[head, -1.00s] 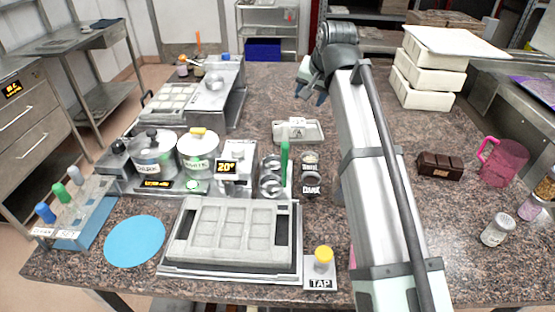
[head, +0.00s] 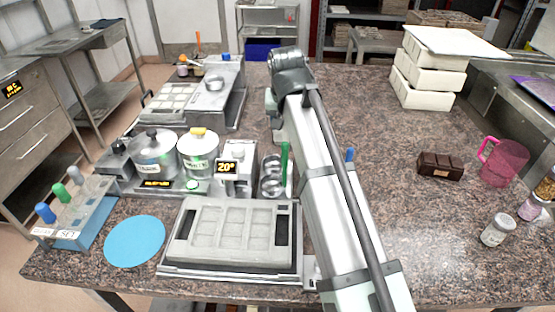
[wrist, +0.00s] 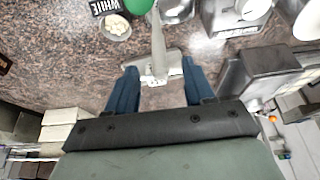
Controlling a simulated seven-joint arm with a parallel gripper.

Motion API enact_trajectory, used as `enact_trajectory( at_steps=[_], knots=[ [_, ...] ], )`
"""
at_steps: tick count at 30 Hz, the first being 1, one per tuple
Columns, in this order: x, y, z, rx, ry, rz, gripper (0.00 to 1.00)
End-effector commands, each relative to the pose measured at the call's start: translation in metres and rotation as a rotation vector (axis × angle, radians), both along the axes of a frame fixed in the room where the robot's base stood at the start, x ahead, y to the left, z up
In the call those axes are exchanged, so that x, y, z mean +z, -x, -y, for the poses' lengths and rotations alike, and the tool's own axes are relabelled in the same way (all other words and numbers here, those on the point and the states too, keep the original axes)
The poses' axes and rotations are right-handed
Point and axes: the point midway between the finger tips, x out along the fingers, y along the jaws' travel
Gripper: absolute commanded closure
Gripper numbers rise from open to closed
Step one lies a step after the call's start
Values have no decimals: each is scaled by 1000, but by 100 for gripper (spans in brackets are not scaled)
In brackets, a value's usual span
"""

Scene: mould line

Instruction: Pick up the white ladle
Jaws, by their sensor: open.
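I cannot pick out a ladle that is plainly white. A green-handled utensil (head: 284,158) stands upright beside the steel bowls in the head view; a green round shape (wrist: 138,5) at the wrist view's top edge may be its handle end. My gripper (wrist: 158,66) is open, pointing down, with its two dark blue fingers apart. A grey metal piece with a narrow upright part and a wide pale base (wrist: 156,42) shows between and beyond the fingers. It may be the ladle or its stand, and I cannot tell whether the fingers touch it. In the head view my arm hides the gripper.
Steel bowls (head: 271,186) and the white pot (head: 198,160) stand to the left of my arm. A mould in a tray (head: 232,272) lies in front. A dish of white pieces (wrist: 117,27) is near the WHITE label (wrist: 104,6). The counter right of my arm has free room.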

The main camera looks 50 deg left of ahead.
Motion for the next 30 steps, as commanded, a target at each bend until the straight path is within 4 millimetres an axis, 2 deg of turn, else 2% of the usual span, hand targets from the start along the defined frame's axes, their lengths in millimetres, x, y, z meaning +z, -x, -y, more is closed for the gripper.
enact_trajectory(
  at_steps=[11, 22, 30],
  knots=[
    [-17, -6, -5, -1, 0, 0, 47],
    [-54, -19, -18, -1, 0, 0, 47],
    [-57, -19, -19, -1, -2, 0, 48]
  ],
)
